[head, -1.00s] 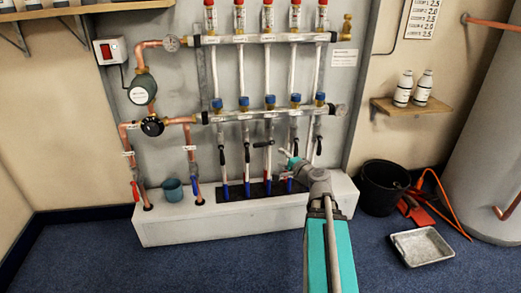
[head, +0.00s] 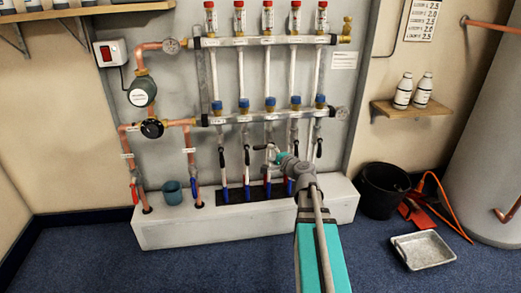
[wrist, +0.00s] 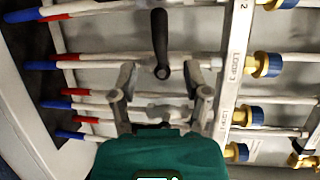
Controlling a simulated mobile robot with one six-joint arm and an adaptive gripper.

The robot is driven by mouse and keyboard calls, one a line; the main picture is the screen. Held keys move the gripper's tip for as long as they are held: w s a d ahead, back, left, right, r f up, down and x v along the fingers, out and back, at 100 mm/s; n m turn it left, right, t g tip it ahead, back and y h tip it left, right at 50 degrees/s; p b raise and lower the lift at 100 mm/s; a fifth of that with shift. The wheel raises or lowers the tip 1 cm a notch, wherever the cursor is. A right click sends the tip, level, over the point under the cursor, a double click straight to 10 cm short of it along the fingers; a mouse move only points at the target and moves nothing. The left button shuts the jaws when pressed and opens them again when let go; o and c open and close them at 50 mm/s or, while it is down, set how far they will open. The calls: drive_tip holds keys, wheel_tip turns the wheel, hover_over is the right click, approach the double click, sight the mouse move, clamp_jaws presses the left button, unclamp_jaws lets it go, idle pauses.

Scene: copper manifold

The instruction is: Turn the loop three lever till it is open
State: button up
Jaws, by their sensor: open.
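The loop three lever has a black handle (wrist: 161,45). In the wrist view it stands crosswise to its white pipe, beside the LOOP 3 label (wrist: 237,60). In the head view the lever (head: 261,147) sticks out sideways on the middle pipe. My gripper (wrist: 167,80) is open, with one finger to each side of the lever's lower end and gaps between. Whether the lever lies at fingertip depth I cannot tell. In the head view my gripper (head: 280,157) is just right of and below the lever, partly covering the pipes behind.
Neighbouring black levers (head: 247,155) lie along their pipes, close on both sides. The lower manifold bar (head: 268,116) with blue caps runs above. A white plinth (head: 170,232) stands below. A black bucket (head: 384,190) and metal tray (head: 422,249) are on the floor at right.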

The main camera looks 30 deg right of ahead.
sight(263, 148)
drive_tip(key=w, duration=0.4)
drive_tip(key=w+a+f, duration=0.1)
drive_tip(key=w, duration=0.2)
drive_tip(key=shift+w+b, duration=0.1)
drive_tip(key=shift+b, duration=0.3)
drive_tip(key=shift+d, duration=0.1)
clamp_jaws()
drive_tip(key=shift+a, duration=0.25)
drive_tip(key=shift+d, duration=0.35)
